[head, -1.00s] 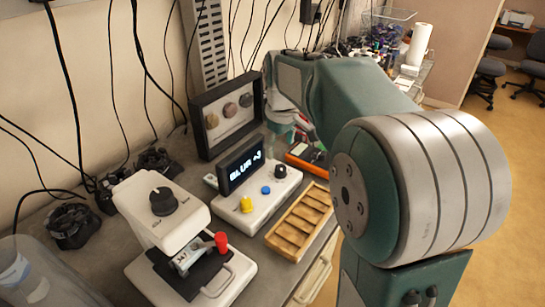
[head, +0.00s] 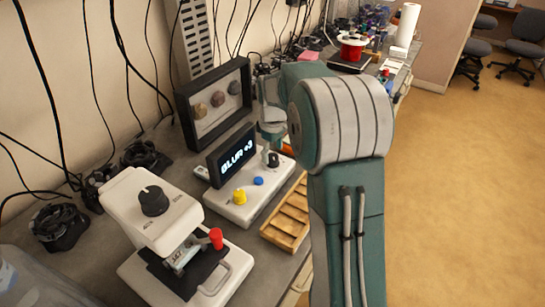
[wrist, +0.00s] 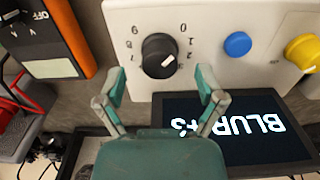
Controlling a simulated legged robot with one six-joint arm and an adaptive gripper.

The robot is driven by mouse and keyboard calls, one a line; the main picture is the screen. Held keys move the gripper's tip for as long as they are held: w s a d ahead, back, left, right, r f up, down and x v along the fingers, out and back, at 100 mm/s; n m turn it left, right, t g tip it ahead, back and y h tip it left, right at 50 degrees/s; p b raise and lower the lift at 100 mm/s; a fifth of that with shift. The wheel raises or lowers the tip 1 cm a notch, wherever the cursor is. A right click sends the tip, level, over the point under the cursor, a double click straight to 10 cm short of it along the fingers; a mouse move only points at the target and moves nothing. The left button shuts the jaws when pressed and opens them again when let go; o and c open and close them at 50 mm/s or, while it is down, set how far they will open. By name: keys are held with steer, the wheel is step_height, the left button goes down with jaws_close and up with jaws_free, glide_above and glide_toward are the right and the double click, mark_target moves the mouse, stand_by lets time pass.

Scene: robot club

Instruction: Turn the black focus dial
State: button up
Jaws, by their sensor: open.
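A small black dial (wrist: 159,56) with a white pointer line sits on a white control box (wrist: 115,22), with numbers printed around it. In the head view the dial (head: 273,159) shows just below my gripper (head: 271,132). In the wrist view my gripper (wrist: 161,84) is open and empty, its two fingers apart on either side below the dial; I see no contact. The box's dark screen (head: 233,155) reads "BLUR +3". Another, larger black knob (head: 153,201) sits on a white device at the left.
A blue button (head: 258,181) and a yellow knob (head: 239,196) share the box. A wooden slotted tray (head: 288,218) lies in front. An orange-edged meter (wrist: 62,50) is beside the box. A framed panel (head: 215,100) stands behind. A red-handled lever (head: 216,238) is at front left.

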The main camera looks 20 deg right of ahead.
steer(key=shift+f, duration=1.1)
steer(key=c, duration=1.1)
steer(key=shift+c, duration=0.2)
steer(key=shift+m, duration=0.4)
steer(key=m, duration=0.3)
steer(key=shift+f+m, duration=0.1)
steer(key=shift+m, duration=0.3)
steer(key=m, duration=0.4)
steer(key=shift+s+m, duration=0.1)
steer(key=shift+m, duration=0.2)
steer(key=m, duration=0.8)
steer(key=shift+m, duration=0.4)
